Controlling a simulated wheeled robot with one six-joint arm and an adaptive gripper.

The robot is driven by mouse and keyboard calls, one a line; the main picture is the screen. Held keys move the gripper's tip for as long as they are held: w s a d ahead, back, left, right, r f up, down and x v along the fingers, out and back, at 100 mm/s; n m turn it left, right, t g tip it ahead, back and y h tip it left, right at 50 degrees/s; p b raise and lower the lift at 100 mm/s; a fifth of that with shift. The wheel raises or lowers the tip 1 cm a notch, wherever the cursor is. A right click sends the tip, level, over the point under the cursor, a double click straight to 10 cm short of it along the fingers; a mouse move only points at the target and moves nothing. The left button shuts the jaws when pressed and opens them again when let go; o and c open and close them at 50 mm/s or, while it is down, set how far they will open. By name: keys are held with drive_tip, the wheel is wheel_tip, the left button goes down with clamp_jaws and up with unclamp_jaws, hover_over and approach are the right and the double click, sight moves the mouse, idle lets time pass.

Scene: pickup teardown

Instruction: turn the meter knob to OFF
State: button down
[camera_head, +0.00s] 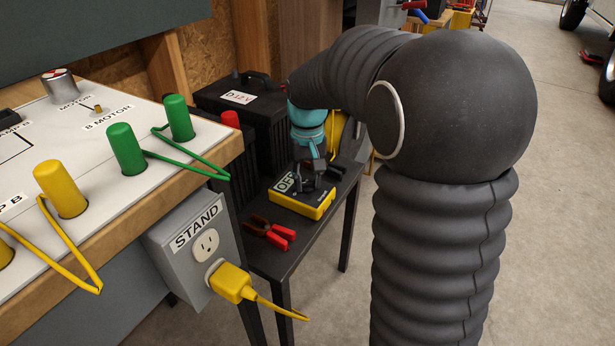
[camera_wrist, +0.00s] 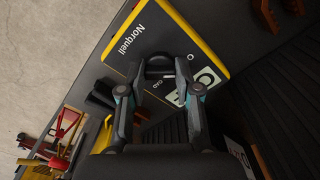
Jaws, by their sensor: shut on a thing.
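The meter (camera_head: 305,204) is a black box with a yellow edge, lying on a small dark table. Its white panel (camera_head: 284,183) shows large letters that look like OFF, partly covered. In the wrist view the meter (camera_wrist: 160,30) bears the name Norquell, and a finger covers part of the white panel. My gripper (camera_head: 314,172) reaches down over the meter from above. In the wrist view its fingertips (camera_wrist: 160,66) are closed on the dark knob (camera_wrist: 159,72) on the meter's face. The knob's pointer direction cannot be made out.
Red-handled pliers or clamps (camera_head: 270,233) lie on the dark table (camera_head: 282,262) in front of the meter. A black battery (camera_head: 268,122) stands behind left. The white bench (camera_head: 95,150) with green and yellow plugs is at left.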

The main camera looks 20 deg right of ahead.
sight(307, 182)
idle(0.4)
drive_tip(key=c, duration=0.8)
unclamp_jaws()
drive_tip(key=shift+r, duration=0.15)
wheel_tip(307, 182, up, 12)
